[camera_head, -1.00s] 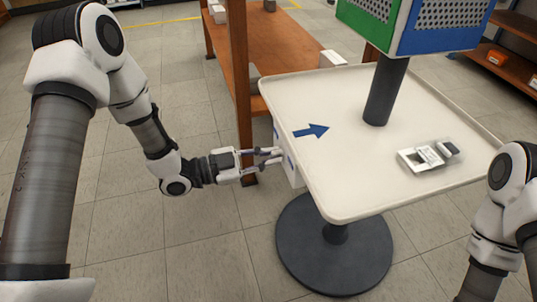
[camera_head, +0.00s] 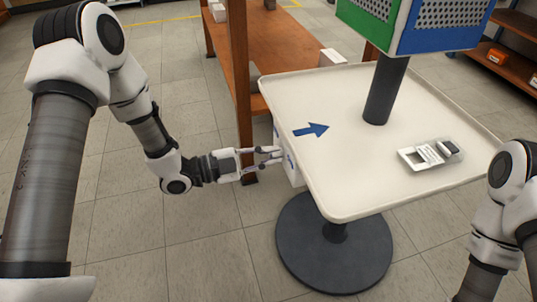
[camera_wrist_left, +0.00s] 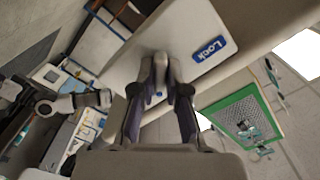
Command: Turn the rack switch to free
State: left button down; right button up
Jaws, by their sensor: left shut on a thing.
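The rack switch box (camera_head: 294,174) is a white box on the left side of the white table, below its rim. In the left wrist view the white switch plate (camera_wrist_left: 180,38) carries a blue "Lock" label (camera_wrist_left: 208,50), tilted, beside the fingertips. A bit of another blue label shows behind the fingers, unreadable. My left gripper (camera_head: 280,155) reaches the box from the left. In the left wrist view its fingers (camera_wrist_left: 168,74) are close together on the switch knob, which they mostly hide. The knob's exact angle cannot be told. My right gripper is outside the view.
The white table (camera_head: 345,185) has a blue arrow (camera_head: 311,130) pointing right and a small white-grey device (camera_head: 430,153). A dark post (camera_head: 387,92) carries a green and blue panel (camera_head: 415,25). A wooden rack (camera_head: 280,55) stands behind. Floor at left is clear.

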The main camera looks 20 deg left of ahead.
pick_arm(q)
jog(key=c, duration=1.2)
grip_release()
jog(key=shift+v, duration=6)
